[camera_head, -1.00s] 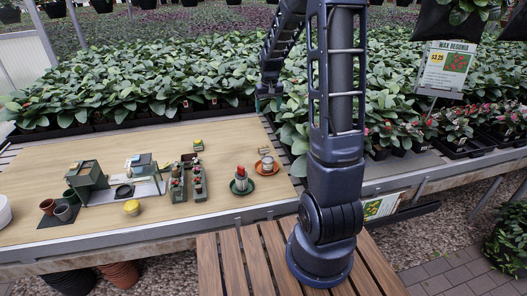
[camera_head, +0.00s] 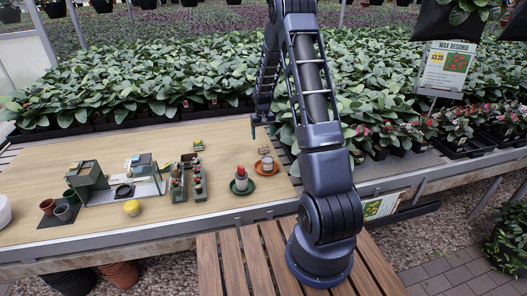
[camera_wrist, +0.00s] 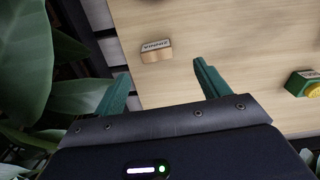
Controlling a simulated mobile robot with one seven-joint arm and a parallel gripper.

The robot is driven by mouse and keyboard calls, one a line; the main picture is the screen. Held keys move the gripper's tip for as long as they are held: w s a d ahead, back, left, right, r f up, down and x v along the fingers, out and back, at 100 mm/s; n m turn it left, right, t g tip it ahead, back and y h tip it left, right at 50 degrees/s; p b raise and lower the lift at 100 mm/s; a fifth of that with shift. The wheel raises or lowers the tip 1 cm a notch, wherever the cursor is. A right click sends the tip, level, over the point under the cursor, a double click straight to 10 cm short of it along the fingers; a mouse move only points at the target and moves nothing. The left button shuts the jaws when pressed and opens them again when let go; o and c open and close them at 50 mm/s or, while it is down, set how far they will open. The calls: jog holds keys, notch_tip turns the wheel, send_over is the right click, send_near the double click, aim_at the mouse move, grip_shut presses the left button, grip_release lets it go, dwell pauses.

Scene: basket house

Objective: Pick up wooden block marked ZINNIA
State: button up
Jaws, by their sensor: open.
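The wooden block marked ZINNIA (camera_wrist: 156,49) lies on the light wood tabletop in the wrist view. It has a pale label with dark letters and bare wood below. My gripper (camera_wrist: 163,78) is open and empty, with its two green fingers apart. The block shows beyond the fingertips, between their lines, and is not touched. In the head view my gripper (camera_head: 262,122) hangs over the far right part of the table, beside the plants. I cannot make out the block for sure in that view.
A green and yellow block (camera_wrist: 302,84) lies to the right in the wrist view. Orange (camera_head: 266,167) and green (camera_head: 241,186) saucers with pots stand on the table (camera_head: 120,160). Leafy plants (camera_wrist: 25,60) crowd the left of my gripper. The tabletop around the ZINNIA block is clear.

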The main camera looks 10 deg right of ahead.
aim_at(263, 147)
notch_tip(263, 147, down, 4)
jog(key=shift+f, duration=0.15)
jog(key=shift+w+d+f, duration=0.15)
jog(key=shift+w+f, duration=0.05)
jog(key=shift+f, duration=1.1)
jog(key=shift+w+d+f, duration=0.15)
jog(key=shift+f, duration=1.1)
jog(key=c, duration=1)
jog(key=shift+c, duration=0.2)
jog(key=shift+r, duration=0.1)
